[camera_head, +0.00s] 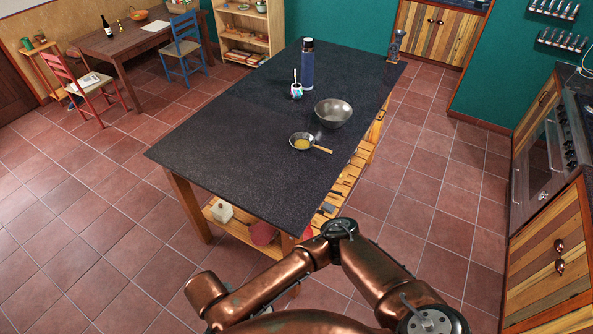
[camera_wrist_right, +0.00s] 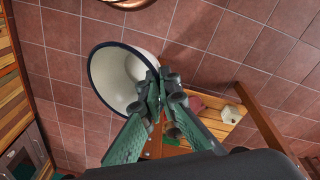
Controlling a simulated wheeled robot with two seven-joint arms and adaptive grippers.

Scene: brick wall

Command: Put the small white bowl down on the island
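The small white bowl (camera_wrist_right: 120,75), with a dark rim, is in the right wrist view. My right gripper (camera_wrist_right: 160,85) is closed at the right side of its rim, and the bowl hangs tilted with its inside facing the camera. Floor tiles show behind it. The island (camera_head: 235,170) has a dark, flat top in the head view. The bowl and my right gripper do not show in the head view; only copper arm links are seen at the bottom. My left gripper is in neither view.
On the island are a blue bottle (camera_head: 307,65), a small patterned cup (camera_head: 296,91), a metal bowl (camera_head: 333,113) and a pan (camera_head: 303,141) with yellow contents. The near left part of the top is clear. The island's lower shelf (camera_wrist_right: 220,112) holds objects. Counters stand at the right.

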